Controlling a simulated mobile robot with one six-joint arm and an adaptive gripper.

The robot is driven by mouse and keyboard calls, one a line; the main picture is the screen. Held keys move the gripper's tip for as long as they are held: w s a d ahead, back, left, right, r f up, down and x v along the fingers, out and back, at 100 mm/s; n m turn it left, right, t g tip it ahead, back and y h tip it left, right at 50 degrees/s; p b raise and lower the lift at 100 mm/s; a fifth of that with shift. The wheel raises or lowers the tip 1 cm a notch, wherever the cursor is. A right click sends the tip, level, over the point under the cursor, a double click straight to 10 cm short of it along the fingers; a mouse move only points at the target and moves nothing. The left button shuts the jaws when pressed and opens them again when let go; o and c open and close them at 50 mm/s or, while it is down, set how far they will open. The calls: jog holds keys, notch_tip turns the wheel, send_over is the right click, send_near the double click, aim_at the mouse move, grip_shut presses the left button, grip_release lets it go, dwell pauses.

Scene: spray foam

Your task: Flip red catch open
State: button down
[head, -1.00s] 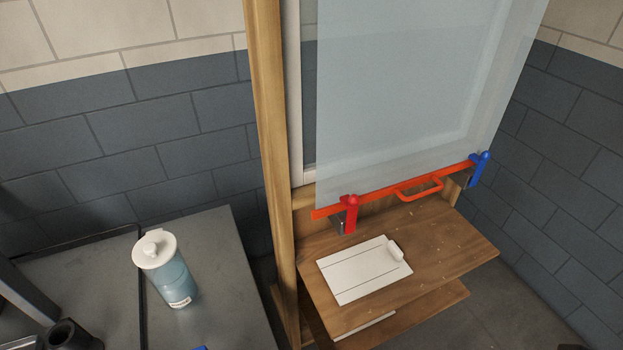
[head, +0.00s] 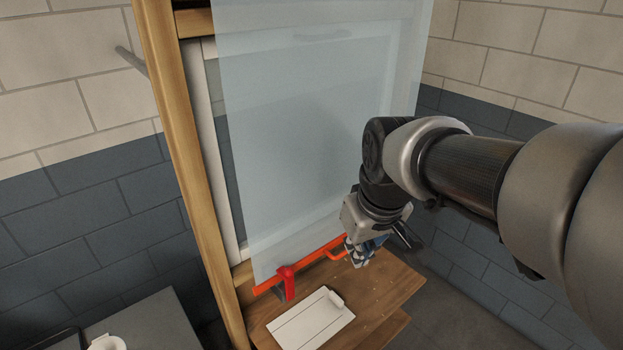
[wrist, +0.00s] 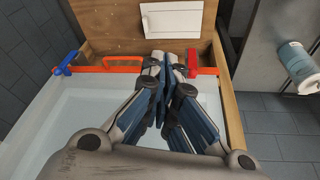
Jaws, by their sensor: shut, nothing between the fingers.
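The red catch (head: 287,284) sits at the left end of the orange bar along the bottom edge of the pale translucent pane (head: 290,150). It looks upright in the head view. It also shows in the wrist view (wrist: 192,62), just right of my fingertips. My gripper (head: 358,258) is shut and empty, near the orange bar to the right of the red catch in the head view. Its fingertips also show in the wrist view (wrist: 165,60). Whether they touch the catch or bar, I cannot tell. A blue catch (wrist: 66,63) sits at the bar's other end, hidden behind my gripper in the head view.
An orange handle (wrist: 123,64) stands out from the bar. Below is a wooden shelf (head: 385,290) with a white clipboard-like panel (head: 310,318). A wooden post (head: 180,150) flanks the pane. A blue-white canister (wrist: 296,62) stands on a grey surface to one side.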

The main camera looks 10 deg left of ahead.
jog(key=w+a+f+n+p, duration=0.1)
jog(key=w+a+n+p, duration=0.1)
jog(key=a, duration=0.7)
jog(key=w+a+f+n+g+p, duration=0.1)
jog(key=w+a+n+p, duration=0.2)
jog(key=a, duration=0.7)
jog(key=w+p, duration=0.2)
jog(key=w, duration=0.1)
jog(key=shift+f, duration=0.2)
jog(key=shift+f, duration=0.1)
jog(key=b, duration=0.1)
send_over(280, 271)
jog(key=x, duration=0.3)
jog(key=s+x, duration=0.1)
jog(key=x, duration=0.3)
jog(key=s+d+x, duration=0.1)
jog(key=x, duration=0.2)
jog(key=shift+f, duration=0.85)
jog(key=shift+s+d, duration=0.1)
